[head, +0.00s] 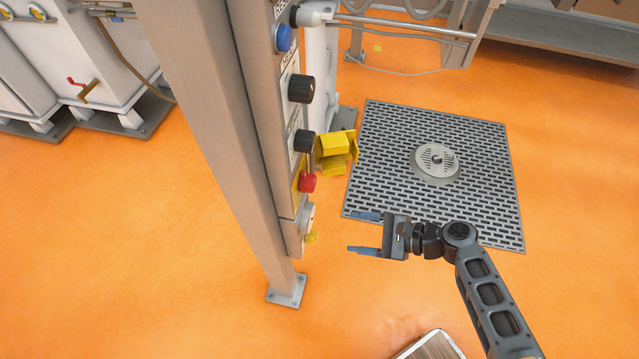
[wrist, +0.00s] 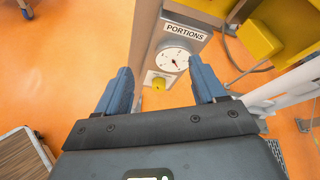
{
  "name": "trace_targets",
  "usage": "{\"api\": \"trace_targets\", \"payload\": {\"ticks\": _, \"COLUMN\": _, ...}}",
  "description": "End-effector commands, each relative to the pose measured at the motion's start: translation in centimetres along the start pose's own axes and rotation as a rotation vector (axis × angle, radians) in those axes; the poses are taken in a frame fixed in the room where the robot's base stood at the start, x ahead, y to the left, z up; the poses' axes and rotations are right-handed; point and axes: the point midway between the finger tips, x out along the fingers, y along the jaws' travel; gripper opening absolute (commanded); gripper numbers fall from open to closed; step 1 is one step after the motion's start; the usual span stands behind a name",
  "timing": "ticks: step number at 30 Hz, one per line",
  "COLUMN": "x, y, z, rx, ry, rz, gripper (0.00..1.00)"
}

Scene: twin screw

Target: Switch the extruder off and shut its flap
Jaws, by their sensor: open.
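The extruder's control panel (head: 290,170) hangs on a grey post in the head view, seen edge-on. It carries a blue button (head: 284,38), two black knobs (head: 301,88), a red control (head: 308,182), a white dial (head: 308,217) and a small yellow knob (head: 312,238). A yellow box-like part (head: 334,145) with a plate at its side sticks out behind the panel; I cannot tell whether this is the flap. My gripper (head: 363,233) is open and empty, to the right of the panel's lower end. In the wrist view the dial (wrist: 173,59) under "PORTIONS" and the yellow knob (wrist: 158,83) show between the fingers, apart from them.
The post's foot plate (head: 287,291) stands on the orange floor. A floor grate with a round drain (head: 437,162) lies to the right. White tanks (head: 120,60) stand at the back left, and a wooden-topped item (head: 432,346) is at the bottom. Floor left of the post is clear.

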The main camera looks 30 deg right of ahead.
Motion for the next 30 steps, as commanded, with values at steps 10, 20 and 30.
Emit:
{"api": "trace_targets", "payload": {"ticks": 10, "x": 2.0, "y": -8.7, "z": 4.2, "rx": 0.277, "ry": -0.372, "rz": -0.055, "gripper": 0.69}}
{"api": "trace_targets", "payload": {"ticks": 20, "x": 5.4, "y": -9.3, "z": 5.9, "rx": 0.285, "ry": -0.389, "rz": -0.052, "gripper": 0.69}}
{"api": "trace_targets", "payload": {"ticks": 30, "x": 8.9, "y": -9.7, "z": 7.2, "rx": 0.284, "ry": -0.386, "rz": -0.054, "gripper": 0.69}}
